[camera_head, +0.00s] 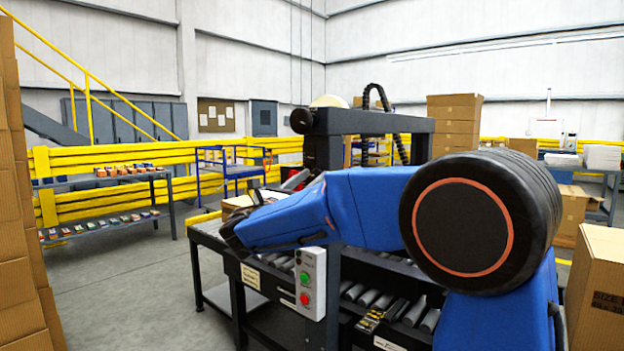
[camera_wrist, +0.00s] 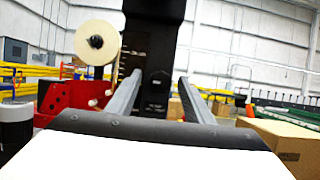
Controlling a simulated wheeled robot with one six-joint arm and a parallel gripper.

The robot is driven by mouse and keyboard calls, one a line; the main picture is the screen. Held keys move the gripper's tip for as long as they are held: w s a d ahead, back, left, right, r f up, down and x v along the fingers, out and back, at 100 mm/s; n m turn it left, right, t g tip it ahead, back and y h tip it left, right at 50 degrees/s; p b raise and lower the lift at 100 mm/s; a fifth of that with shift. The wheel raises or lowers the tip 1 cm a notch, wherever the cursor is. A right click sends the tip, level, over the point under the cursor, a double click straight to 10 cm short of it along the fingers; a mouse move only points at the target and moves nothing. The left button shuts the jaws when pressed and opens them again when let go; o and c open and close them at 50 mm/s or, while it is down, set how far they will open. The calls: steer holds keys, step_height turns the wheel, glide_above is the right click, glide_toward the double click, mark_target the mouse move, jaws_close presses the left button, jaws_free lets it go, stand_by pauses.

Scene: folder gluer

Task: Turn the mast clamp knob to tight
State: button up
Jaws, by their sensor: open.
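A black, round knob-like part (camera_head: 301,120) sticks out to the left near the top of the dark mast (camera_head: 322,150) in the head view. I cannot tell its setting or be sure it is the clamp knob. In the wrist view the mast (camera_wrist: 155,45) rises straight ahead, seen between the two grey fingers. My gripper (camera_wrist: 159,77) is open and empty, its fingers well apart. In the head view my gripper (camera_head: 235,238) is at the left end of my blue arm, lower and left of the mast top. No knob shows clearly between the fingers.
A cream tape roll (camera_wrist: 97,43) and red tape head (camera_wrist: 72,103) stand left of the mast. A control box (camera_head: 310,283) with green and red buttons is on the machine's front. A carton (camera_wrist: 285,138) lies right. My arm hides part of the machine.

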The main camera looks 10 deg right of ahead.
steer(key=shift+d, duration=0.15)
steer(key=c, duration=1)
